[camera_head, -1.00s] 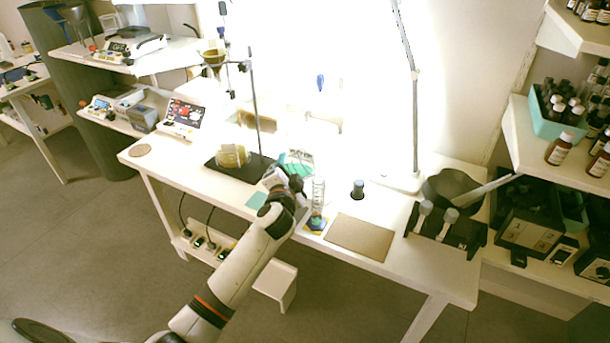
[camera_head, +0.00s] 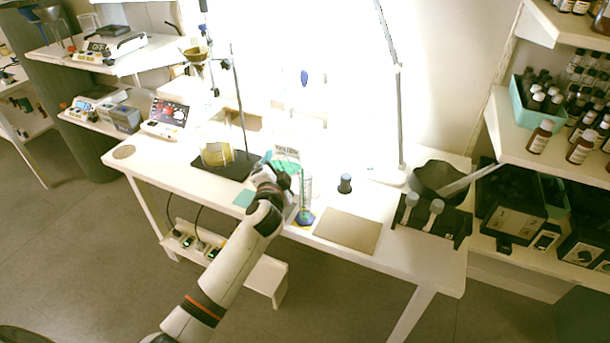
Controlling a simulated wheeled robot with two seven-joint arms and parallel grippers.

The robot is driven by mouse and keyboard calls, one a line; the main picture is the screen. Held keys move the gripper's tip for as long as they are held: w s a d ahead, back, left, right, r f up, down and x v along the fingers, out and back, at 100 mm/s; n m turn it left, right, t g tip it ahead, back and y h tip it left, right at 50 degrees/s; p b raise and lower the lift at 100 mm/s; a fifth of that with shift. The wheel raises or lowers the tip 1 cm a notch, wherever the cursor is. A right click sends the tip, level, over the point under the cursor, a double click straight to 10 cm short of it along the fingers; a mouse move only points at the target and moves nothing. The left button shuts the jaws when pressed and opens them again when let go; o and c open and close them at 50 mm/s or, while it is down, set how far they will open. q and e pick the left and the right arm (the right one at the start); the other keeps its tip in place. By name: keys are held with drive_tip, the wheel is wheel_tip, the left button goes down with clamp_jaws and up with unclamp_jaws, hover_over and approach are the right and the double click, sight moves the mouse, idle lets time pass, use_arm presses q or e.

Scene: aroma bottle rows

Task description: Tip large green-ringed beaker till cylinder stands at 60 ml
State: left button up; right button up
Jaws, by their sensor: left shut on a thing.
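My left gripper (camera_head: 268,170) reaches over the white bench from below and is shut. My right gripper is not in view.
Left of the gripper, a glass beaker with yellowish contents (camera_head: 217,154) stands on a black stand base. A teal mat (camera_head: 243,198) lies at the bench's front. A dark-capped bottle (camera_head: 345,184), a brown board (camera_head: 347,231) and a black rack (camera_head: 430,221) stand or lie to the right.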

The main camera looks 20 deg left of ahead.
use_arm(q)
drive_tip(key=shift+f+m+p, duration=0.1)
drive_tip(key=shift+m+p, duration=0.2)
drive_tip(key=shift+m, duration=0.2)
idle(1.7)
drive_tip(key=shift+r+m+p, duration=0.2)
drive_tip(key=shift+m+p, duration=0.1)
drive_tip(key=shift+p, duration=0.1)
idle(3.6)
drive_tip(key=shift+f+n+b, duration=0.25)
drive_tip(key=shift+n+b, duration=0.5)
drive_tip(key=shift+n, duration=0.25)
drive_tip(key=shift+r+n, duration=0.1)
drive_tip(key=shift+n, duration=0.2)
drive_tip(key=shift+r, duration=0.1)
